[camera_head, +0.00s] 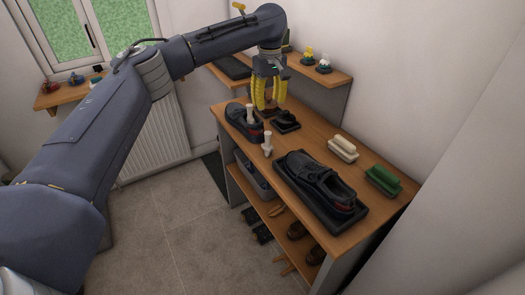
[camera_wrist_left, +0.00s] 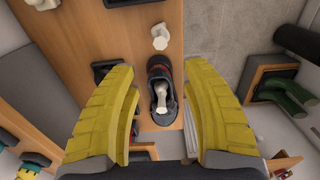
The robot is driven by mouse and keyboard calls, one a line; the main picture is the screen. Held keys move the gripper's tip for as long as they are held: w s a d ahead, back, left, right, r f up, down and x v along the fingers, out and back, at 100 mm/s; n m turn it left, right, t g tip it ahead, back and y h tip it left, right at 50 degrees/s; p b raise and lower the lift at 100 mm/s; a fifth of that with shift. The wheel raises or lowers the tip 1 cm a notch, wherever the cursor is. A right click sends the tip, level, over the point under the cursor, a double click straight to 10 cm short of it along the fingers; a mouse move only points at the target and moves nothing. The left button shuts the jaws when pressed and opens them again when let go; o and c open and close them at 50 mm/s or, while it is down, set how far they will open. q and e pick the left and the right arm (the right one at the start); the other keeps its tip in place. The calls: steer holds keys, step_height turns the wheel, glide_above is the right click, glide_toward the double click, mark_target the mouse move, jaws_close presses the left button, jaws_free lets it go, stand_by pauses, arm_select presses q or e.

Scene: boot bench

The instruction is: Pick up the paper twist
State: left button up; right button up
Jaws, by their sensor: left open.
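Two small white pieces that look like twisted paper show in the head view. One white piece (camera_head: 250,114) stands in the opening of a dark shoe (camera_head: 238,121) at the bench's far end; in the wrist view it is the white piece (camera_wrist_left: 161,98) inside the shoe (camera_wrist_left: 159,70). The other white piece (camera_head: 267,145) stands on the bench top nearer me; it shows in the wrist view (camera_wrist_left: 160,38). I cannot tell which is the paper twist. My left gripper (camera_head: 268,104), with yellow fingers, is open above the far end, pointing down. The shoe lies between its fingers (camera_wrist_left: 160,72) in the wrist view, apart from them.
A black shoe (camera_head: 318,176) rests on a dark tray at the bench's near part. A cream brush (camera_head: 343,149) and a green brush (camera_head: 383,181) lie along the wall side. A small black item (camera_head: 286,122) is beside the gripper. A grey bin (camera_head: 257,180) sits below.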

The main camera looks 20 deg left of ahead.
arm_select(q)
glide_toward(268, 141)
steer(key=f, duration=0.2)
steer(key=w+f, duration=0.1)
steer(key=f, duration=0.2)
steer(key=shift+a, duration=0.1)
steer(key=shift+w+a+f, duration=0.1)
steer(key=shift+f, duration=2.9)
steer(key=shift+c, duration=0.5)
jaws_close()
